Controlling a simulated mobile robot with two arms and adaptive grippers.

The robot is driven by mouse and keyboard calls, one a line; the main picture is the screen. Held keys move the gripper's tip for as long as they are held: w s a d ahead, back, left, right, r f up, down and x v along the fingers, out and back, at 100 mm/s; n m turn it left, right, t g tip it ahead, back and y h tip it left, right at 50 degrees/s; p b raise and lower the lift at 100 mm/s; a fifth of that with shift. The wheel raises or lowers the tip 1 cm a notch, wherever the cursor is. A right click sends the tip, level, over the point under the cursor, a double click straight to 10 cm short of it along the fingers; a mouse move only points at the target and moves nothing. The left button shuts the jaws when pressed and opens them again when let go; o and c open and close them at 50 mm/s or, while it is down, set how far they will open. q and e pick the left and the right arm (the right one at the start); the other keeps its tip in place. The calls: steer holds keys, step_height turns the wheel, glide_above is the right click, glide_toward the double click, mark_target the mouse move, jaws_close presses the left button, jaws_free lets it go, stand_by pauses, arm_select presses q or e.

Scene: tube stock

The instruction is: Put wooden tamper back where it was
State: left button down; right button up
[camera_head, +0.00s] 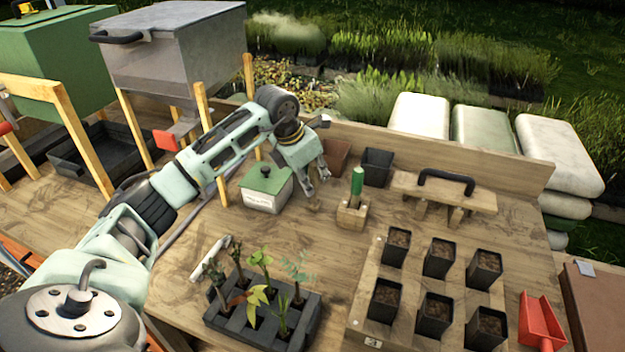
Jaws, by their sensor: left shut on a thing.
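My left gripper (316,182) reaches over the middle of the bench, pointing down. It is shut on the wooden tamper (314,204), of which only a small brown wooden end shows below the fingertips. I cannot tell whether that end touches the bench top. The tamper is between the white box with a green lid (266,190) on its left and a wooden block (352,216) holding a green-handled tool (357,183) on its right. My right gripper is out of view.
A wooden board with a black handle (446,187) stands at the right. In front are several soil-filled pots (439,258) and a dark seedling tray (262,320). A black empty pot (377,167) is behind; a red scoop (539,322) lies far right. Bare bench (335,250) shows in front of the gripper.

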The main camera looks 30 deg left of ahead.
arm_select(q)
steer(key=shift+f, duration=0.8)
steer(key=c, duration=2)
jaws_free()
steer(key=o, duration=0.4)
steer(key=shift+c, duration=0.2)
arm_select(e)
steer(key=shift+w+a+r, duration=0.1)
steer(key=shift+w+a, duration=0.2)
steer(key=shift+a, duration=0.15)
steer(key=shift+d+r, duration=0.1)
